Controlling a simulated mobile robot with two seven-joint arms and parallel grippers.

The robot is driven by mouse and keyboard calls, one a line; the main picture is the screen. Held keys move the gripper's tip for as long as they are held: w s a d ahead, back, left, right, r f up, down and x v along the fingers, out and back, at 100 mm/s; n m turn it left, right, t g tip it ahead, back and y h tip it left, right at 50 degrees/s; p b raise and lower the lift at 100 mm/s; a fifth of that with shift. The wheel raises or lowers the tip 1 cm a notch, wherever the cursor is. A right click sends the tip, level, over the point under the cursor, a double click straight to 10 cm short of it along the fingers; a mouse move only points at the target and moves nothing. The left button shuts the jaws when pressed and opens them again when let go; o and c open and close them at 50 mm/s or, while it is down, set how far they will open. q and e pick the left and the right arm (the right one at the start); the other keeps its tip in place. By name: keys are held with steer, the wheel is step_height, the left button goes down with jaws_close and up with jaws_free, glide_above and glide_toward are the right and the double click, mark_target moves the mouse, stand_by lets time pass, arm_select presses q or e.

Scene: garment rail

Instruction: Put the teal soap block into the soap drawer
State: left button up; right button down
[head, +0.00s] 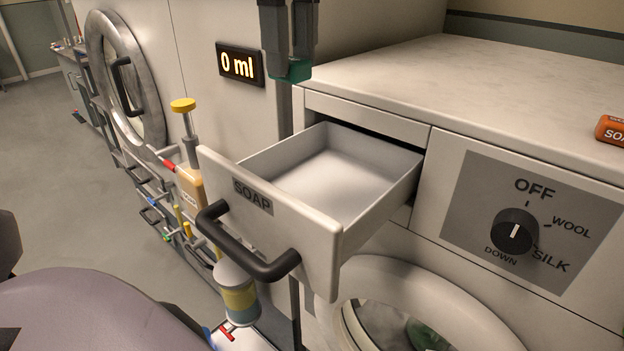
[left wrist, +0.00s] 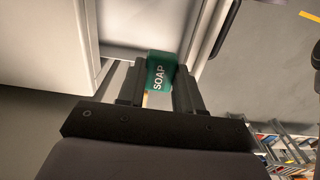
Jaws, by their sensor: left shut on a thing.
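My left gripper (head: 289,62) hangs from the top of the head view, shut on the teal soap block (head: 292,70). In the left wrist view the soap block (left wrist: 161,72), lettered SOAP, sits between the two fingers (left wrist: 159,85). The soap drawer (head: 290,215) is pulled out of the white machine, and its grey tray looks empty. The gripper and block are above the drawer's level, near its far left corner in the head view. Whether they are over the tray cannot be told for sure. My right gripper is not in view.
The machine's white top (head: 480,75) is right of the drawer, with an orange soap block (head: 611,130) at its right edge. A dial (head: 515,230) is on the front panel.

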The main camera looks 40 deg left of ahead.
arm_select(q)
step_height(320, 180, down, 18)
steer(key=shift+a+r+b, duration=0.1)
steer(key=shift+r+b, duration=0.05)
steer(key=shift+b, duration=0.15)
steer(key=shift+f, duration=0.2)
steer(key=o, duration=1)
steer(key=shift+r, duration=0.1)
step_height(320, 180, up, 12)
steer(key=shift+r, duration=0.15)
steer(key=shift+s, duration=0.1)
